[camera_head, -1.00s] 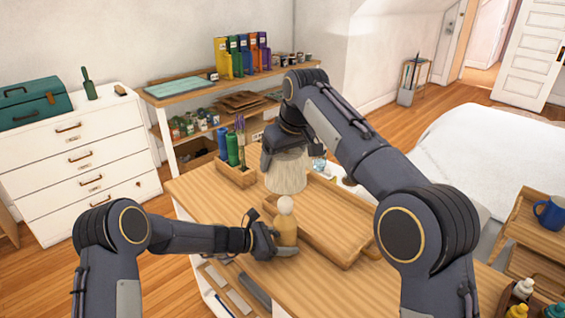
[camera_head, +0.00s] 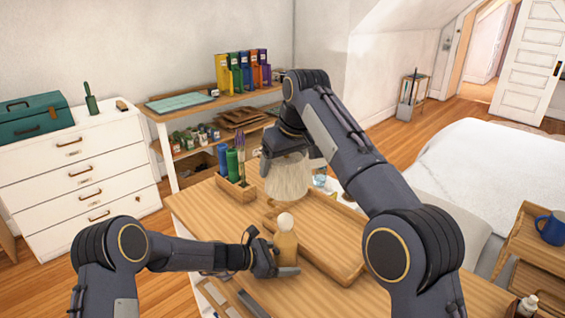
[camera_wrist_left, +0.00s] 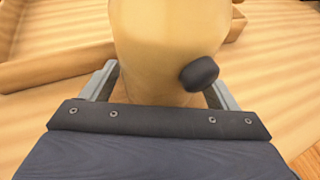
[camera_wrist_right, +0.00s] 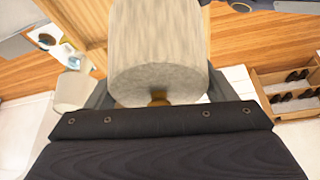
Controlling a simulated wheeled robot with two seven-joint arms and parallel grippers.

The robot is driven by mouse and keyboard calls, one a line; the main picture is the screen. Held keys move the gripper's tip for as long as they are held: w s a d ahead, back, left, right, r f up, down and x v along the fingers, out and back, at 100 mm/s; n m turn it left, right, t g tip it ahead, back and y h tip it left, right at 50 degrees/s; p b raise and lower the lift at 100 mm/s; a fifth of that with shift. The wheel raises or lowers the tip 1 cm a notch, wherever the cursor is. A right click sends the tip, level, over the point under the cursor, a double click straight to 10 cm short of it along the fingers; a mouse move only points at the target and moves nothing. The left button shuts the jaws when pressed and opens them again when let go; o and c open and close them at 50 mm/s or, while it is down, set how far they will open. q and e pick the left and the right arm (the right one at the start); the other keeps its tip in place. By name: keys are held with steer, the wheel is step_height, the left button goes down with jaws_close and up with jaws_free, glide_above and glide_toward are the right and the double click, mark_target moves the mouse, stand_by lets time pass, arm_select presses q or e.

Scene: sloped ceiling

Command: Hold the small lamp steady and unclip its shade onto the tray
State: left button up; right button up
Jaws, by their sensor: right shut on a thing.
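The small lamp (camera_head: 286,249) stands upright on the wooden table, a tan body with a pale round bulb on top and no shade over it. My left gripper (camera_head: 280,270) has its fingers against both sides of the lamp's lower body; the left wrist view shows the body (camera_wrist_left: 165,45) with a dark knob. My right gripper (camera_wrist_right: 155,95) is shut on the pale fabric shade (camera_head: 288,180), apart from the lamp and held up near the tray's far end. A brass-coloured fitting shows under the shade in the right wrist view. The wooden tray (camera_head: 345,278) lies beside the lamp.
A wooden holder (camera_head: 236,190) with green and blue bottles stands left of the shade. A glass (camera_head: 320,178) is behind the tray. Long flat items (camera_head: 240,298) lie at the near edge. The tray floor looks clear.

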arm_select(q)
steer(key=shift+o, duration=0.3)
steer(key=shift+a, duration=0.1)
steer(key=v, duration=1.1)
steer(key=shift+s+a+r, duration=0.15)
steer(key=shift+a+r, duration=0.05)
steer(key=shift+a, duration=0.1)
